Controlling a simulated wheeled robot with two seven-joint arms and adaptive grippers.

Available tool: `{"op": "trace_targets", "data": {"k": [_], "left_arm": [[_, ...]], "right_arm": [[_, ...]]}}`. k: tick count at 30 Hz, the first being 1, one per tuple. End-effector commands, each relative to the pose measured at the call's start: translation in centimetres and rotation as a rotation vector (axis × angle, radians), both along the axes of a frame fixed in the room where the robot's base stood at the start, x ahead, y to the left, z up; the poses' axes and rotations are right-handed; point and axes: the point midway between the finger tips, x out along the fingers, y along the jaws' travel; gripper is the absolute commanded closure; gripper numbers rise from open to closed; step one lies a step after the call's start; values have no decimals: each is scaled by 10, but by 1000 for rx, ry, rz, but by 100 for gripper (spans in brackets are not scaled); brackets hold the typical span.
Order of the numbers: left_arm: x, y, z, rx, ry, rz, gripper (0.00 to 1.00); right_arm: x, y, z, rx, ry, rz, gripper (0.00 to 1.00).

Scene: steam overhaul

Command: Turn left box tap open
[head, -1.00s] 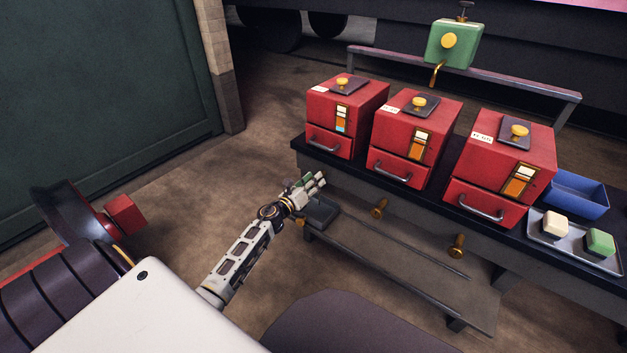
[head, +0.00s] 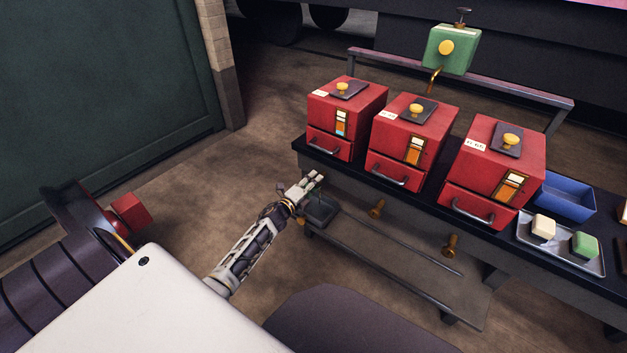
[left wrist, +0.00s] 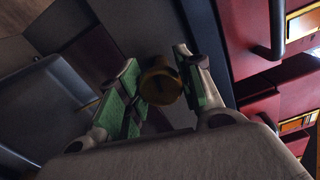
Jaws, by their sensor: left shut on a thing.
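The left red box (head: 335,142) stands at the left end of the bench. My left gripper (head: 316,178) is at the bench front below that box. In the left wrist view, its green-padded fingers (left wrist: 160,95) are on both sides of a round brass tap (left wrist: 160,84), shut on it. The gripper hides this tap in the head view. The middle tap (head: 377,208) and the right tap (head: 451,245) stick out of the bench front, free. How far the held tap is turned cannot be told. My right gripper is not in view.
Two more red boxes, the middle one (head: 397,160) and the right one (head: 512,185), stand on the bench. A dark tray (head: 322,212) is just under my gripper. A blue bin (head: 570,200) and a metal tray (head: 575,258) with blocks are at the right.

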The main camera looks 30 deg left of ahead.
Motion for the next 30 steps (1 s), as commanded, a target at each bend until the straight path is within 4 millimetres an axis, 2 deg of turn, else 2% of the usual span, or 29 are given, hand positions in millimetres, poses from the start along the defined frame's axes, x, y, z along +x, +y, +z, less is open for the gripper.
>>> {"op": "trace_targets", "data": {"k": [1,12,27,28,30], "left_arm": [[0,1,1,-26,4,2,88],[0,1,0,-176,16,2,88],[0,2,-1,-201,16,2,88],[0,2,-1,-201,16,3,62],[0,2,-1,-201,16,3,53]], "right_arm": [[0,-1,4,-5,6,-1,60],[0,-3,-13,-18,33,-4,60],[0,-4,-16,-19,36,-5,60],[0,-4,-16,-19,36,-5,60],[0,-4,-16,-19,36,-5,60]]}}
